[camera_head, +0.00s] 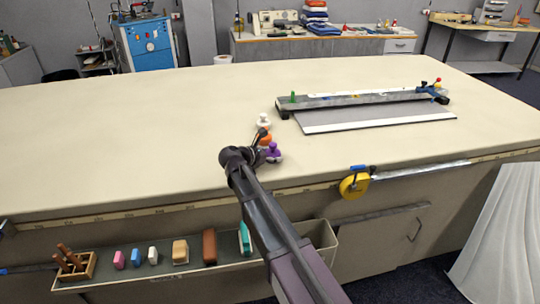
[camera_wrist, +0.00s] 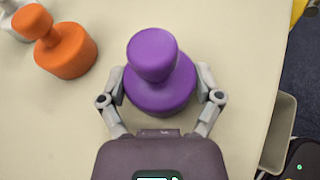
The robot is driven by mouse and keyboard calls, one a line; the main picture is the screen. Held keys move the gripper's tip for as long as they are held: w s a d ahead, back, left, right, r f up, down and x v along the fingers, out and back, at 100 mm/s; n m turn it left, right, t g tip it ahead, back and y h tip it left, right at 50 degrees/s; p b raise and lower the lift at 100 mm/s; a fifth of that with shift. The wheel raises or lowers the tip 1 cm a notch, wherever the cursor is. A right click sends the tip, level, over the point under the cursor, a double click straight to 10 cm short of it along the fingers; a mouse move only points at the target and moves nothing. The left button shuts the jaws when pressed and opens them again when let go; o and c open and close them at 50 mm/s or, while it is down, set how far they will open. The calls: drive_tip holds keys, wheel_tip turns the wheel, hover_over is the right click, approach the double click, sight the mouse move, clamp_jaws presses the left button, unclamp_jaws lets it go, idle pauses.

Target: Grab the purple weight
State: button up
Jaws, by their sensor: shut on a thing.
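The purple weight (camera_wrist: 160,78) stands on the cream cloth table, with a round knob on top of a wider base. In the head view the purple weight (camera_head: 273,153) shows just right of my arm's end, near the table's front edge. My gripper (camera_wrist: 161,84) has one finger on each side of the weight's base and is shut on it. In the head view my gripper (camera_head: 262,143) is partly hidden by my own wrist. I cannot tell whether the weight is lifted off the cloth.
An orange weight (camera_wrist: 62,45) stands close by on the left, with a white weight (camera_head: 264,120) behind it. A cutting device (camera_head: 370,98) lies farther back right. A yellow tape measure (camera_head: 354,186) hangs at the front edge. The table's left side (camera_head: 110,130) is clear.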

sight(272, 146)
drive_tip(key=shift+r, duration=0.1)
drive_tip(key=shift+r+p, duration=1.65)
drive_tip(key=shift+p, duration=0.15)
drive_tip(key=shift+s+d+r, duration=0.15)
drive_tip(key=shift+s+d, duration=0.05)
drive_tip(key=shift+s, duration=0.05)
drive_tip(key=s+d+r+p, duration=0.1)
drive_tip(key=s+d, duration=0.7)
drive_tip(key=s, duration=0.4)
drive_tip(key=shift+s+d, duration=0.3)
drive_tip(key=shift+d, duration=0.1)
